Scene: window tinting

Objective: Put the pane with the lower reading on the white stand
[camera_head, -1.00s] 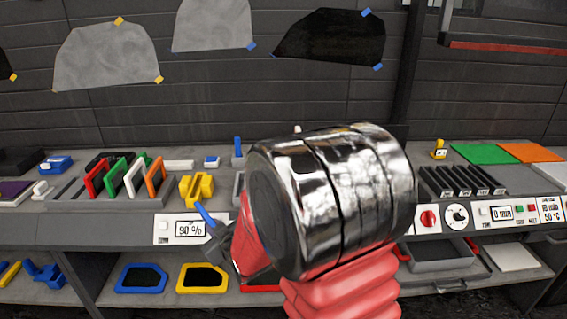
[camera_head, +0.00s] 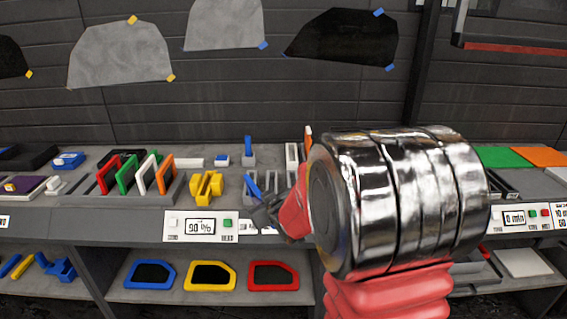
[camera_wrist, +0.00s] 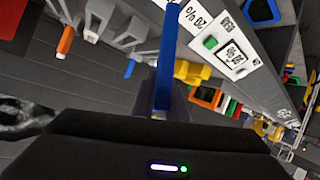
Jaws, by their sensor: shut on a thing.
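My gripper (camera_head: 264,208) is shut on a blue pane (camera_head: 253,185), seen nearly edge-on, above the front of the bench. In the wrist view the blue pane (camera_wrist: 166,60) is a thin upright strip; its face is hidden. A white stand (camera_head: 292,156) is just behind and right of my gripper, apparently empty. Beside it, a thin orange piece (camera_head: 308,134) stands upright, its base mostly hidden by my arm. A blue piece (camera_head: 248,147) stands upright in a grey stand (camera_head: 248,160) to the left. The meter (camera_head: 200,226) on the bench front reads 90 %.
A rack (camera_head: 110,196) at left holds red, green, white and orange frames. A yellow block (camera_head: 207,186) sits between rack and gripper. Blue (camera_head: 150,274), yellow (camera_head: 210,275) and red (camera_head: 273,275) dark panes lie on the lower shelf. My arm covers the bench's right middle.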

